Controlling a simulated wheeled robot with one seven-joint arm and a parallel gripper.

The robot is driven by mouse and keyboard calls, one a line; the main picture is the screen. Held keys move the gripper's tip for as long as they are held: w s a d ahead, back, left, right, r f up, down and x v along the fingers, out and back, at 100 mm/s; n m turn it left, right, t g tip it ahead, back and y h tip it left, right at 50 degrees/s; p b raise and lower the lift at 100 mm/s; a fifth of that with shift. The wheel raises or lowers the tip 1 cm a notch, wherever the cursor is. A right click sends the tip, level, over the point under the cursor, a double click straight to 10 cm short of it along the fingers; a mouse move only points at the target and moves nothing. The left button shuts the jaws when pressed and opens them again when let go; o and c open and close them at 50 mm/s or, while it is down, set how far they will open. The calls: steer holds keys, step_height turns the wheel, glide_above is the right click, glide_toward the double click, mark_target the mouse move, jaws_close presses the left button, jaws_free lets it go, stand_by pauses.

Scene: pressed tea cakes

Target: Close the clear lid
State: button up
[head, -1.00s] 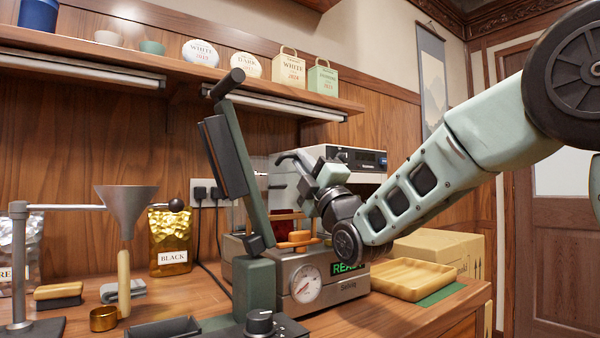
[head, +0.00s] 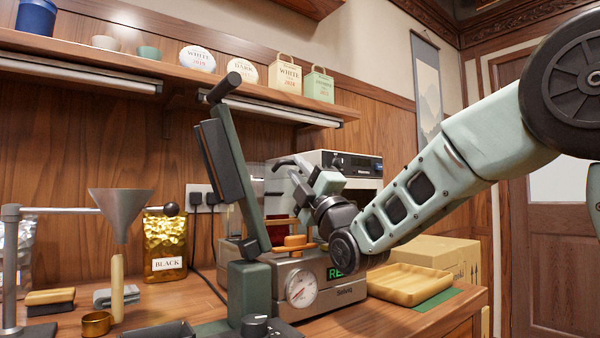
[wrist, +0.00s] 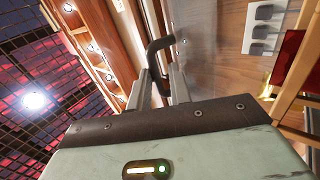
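The clear lid (wrist: 212,55) stands raised in the wrist view as a see-through panel with a dark bent handle (wrist: 156,48). In the head view the dark handle (head: 284,162) shows at the gripper's tip, above the steel press machine (head: 325,292); the lid itself is hard to make out. My gripper (wrist: 160,82) is at the handle. Its two fingers stand apart, with the lower part of the handle between them. A gap shows between the fingers; whether they touch the handle is unclear. In the head view the fingers are partly hidden by my wrist.
A green press lever (head: 240,165) stands upright just left of my gripper. A white-fronted appliance (head: 345,160) is behind. A wooden tray (head: 412,285) lies right of the machine, by a cardboard box (head: 440,252). A funnel stand (head: 120,210) is at the left.

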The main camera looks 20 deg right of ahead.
steer(key=b+v, duration=0.1)
steer(key=v, duration=1.6)
steer(key=shift+s, duration=0.25)
steer(key=shift+f, duration=0.15)
